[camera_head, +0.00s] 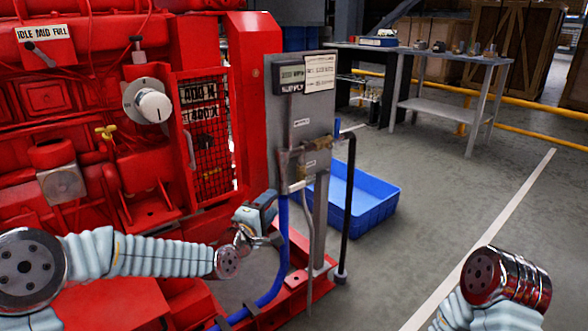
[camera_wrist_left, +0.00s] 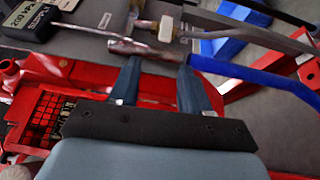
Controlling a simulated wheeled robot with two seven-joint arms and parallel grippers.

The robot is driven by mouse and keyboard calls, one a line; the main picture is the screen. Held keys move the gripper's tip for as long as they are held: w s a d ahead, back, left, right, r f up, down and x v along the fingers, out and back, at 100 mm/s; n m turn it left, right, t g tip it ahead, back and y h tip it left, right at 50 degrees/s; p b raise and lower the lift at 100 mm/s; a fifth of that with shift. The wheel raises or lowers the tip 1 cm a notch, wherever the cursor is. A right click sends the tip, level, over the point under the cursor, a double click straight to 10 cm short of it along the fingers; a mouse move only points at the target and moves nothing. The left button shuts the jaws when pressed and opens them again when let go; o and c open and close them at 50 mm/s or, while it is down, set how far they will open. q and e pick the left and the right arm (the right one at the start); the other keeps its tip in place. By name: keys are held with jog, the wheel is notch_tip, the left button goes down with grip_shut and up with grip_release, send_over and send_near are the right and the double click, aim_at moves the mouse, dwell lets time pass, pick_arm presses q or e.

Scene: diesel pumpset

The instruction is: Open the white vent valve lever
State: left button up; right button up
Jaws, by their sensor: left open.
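The grey panel (camera_head: 312,105) carries valve fittings and pipes at its lower edge. I cannot single out the white vent valve lever for certain. A pale, worn, bar-like part (camera_wrist_left: 145,50) at the fittings lies just beyond my left fingertips in the left wrist view, beside a brass fitting (camera_wrist_left: 166,28). My left gripper (camera_head: 272,217) is low, left of the panel's post, near the blue hose (camera_head: 283,250). In the left wrist view its two fingers (camera_wrist_left: 160,66) are spread with nothing between them. My right gripper is out of view.
The red engine (camera_head: 75,110) and its mesh guard (camera_head: 205,120) fill the left side. A black pipe (camera_head: 349,200) stands right of the panel. A blue crate (camera_head: 375,212) sits on the floor behind it. Open floor lies right, before a workbench (camera_head: 440,98).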

aim_at(295, 189)
pick_arm(q)
jog(key=shift+m+g+h, duration=0.4)
jog(key=shift+m, duration=0.1)
jog(key=x, duration=0.4)
jog(key=d+p+x, duration=0.1)
jog(key=x, duration=0.8)
jog(key=shift+s+d+f, duration=0.15)
jog(key=shift+s+d, duration=0.1)
grip_shut()
